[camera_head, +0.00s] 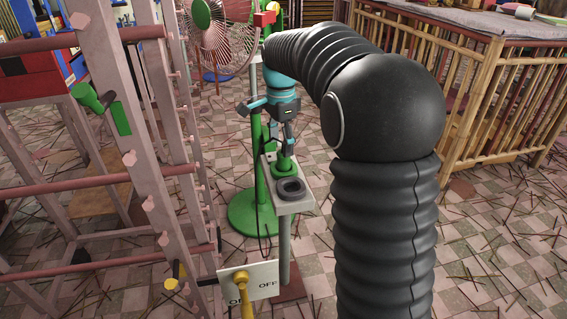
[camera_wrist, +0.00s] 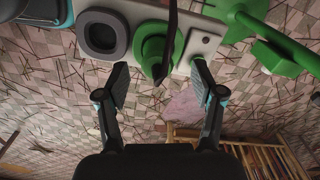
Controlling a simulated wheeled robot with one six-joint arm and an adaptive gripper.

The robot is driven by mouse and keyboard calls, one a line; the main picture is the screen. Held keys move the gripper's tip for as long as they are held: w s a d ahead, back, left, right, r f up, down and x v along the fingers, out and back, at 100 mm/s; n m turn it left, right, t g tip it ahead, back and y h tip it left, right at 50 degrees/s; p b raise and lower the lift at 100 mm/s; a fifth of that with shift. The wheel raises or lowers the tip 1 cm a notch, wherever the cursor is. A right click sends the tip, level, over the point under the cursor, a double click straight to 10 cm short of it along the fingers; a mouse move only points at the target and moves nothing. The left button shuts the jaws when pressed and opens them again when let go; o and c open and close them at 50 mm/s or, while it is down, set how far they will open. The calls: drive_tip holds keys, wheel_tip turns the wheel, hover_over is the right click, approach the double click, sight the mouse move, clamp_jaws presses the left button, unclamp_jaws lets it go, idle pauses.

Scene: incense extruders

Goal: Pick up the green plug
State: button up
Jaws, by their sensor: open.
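The green plug (camera_head: 284,169), a round green piece with a raised centre, sits on a narrow light grey plate (camera_head: 300,205). It also shows in the wrist view (camera_wrist: 152,47), with a dark strip crossing in front of part of it. My gripper (camera_head: 284,150) is above the plate, close to the plug. In the wrist view my gripper (camera_wrist: 160,76) has its two fingers wide apart with nothing between the tips. The plug appears just beyond the fingertips, roughly between them. I cannot tell whether a finger touches it.
A dark ring-shaped socket (camera_head: 291,189) is beside the plug on the plate. A green round stand base (camera_head: 250,215) is behind. A pink wooden rack (camera_head: 130,140) stands left, a bamboo-framed table (camera_head: 470,95) right. A switch panel (camera_head: 262,281) is in front. Sticks litter the floor.

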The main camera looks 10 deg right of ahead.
sight(284, 162)
drive_tip(key=f, duration=0.3)
drive_tip(key=shift+s+d+f+b, duration=0.1)
drive_tip(key=shift+d+f+b, duration=0.25)
drive_tip(key=shift+f+b, duration=0.05)
drive_tip(key=shift+f, duration=0.55)
drive_tip(key=shift+c, duration=0.3)
drive_tip(key=c, duration=1.2)
